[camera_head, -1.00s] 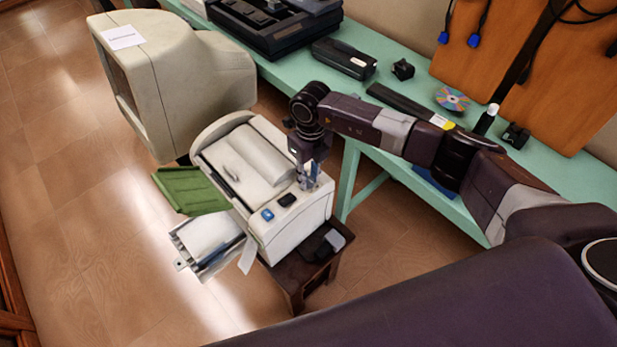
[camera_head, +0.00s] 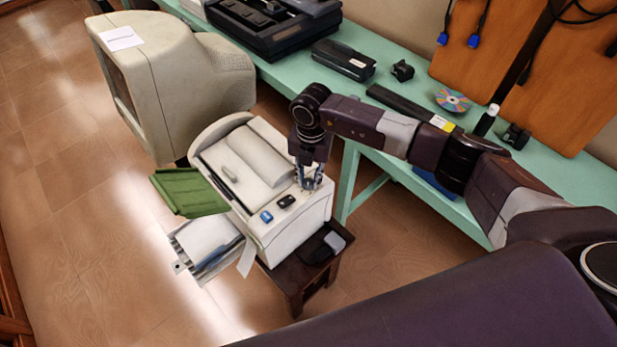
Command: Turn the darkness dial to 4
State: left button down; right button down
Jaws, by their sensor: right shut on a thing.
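A cream printer (camera_head: 290,235) stands on a small dark wooden stand, with a blue button (camera_head: 266,216) and a black button (camera_head: 287,201) on its top panel. My right gripper (camera_head: 310,186) points down at the top panel's right corner, beside the black button. It is shut on a small part there, where the darkness dial seems to be. The fingers hide the dial, so its number cannot be read. My left gripper is not in view.
A beige CRT monitor (camera_head: 180,85) stands behind the printer. A green flap (camera_head: 188,191) and a paper tray (camera_head: 205,242) stick out at its left. A mint table (camera_head: 395,145) with several devices runs behind my right arm.

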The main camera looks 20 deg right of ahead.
aim_at(310, 182)
jog(key=m, duration=0.4)
jog(key=shift+r+m, duration=0.1)
jog(key=shift+m, duration=0.2)
jog(key=shift+m+p, duration=0.45)
jog(key=shift+m, duration=1.35)
jog(key=c, duration=1.7)
grip_release()
jog(key=shift+r, duration=0.2)
jog(key=r, duration=1.1)
jog(key=shift+s+d+r, duration=0.1)
jog(key=shift+s+r, duration=0.1)
jog(key=shift+r, duration=0.05)
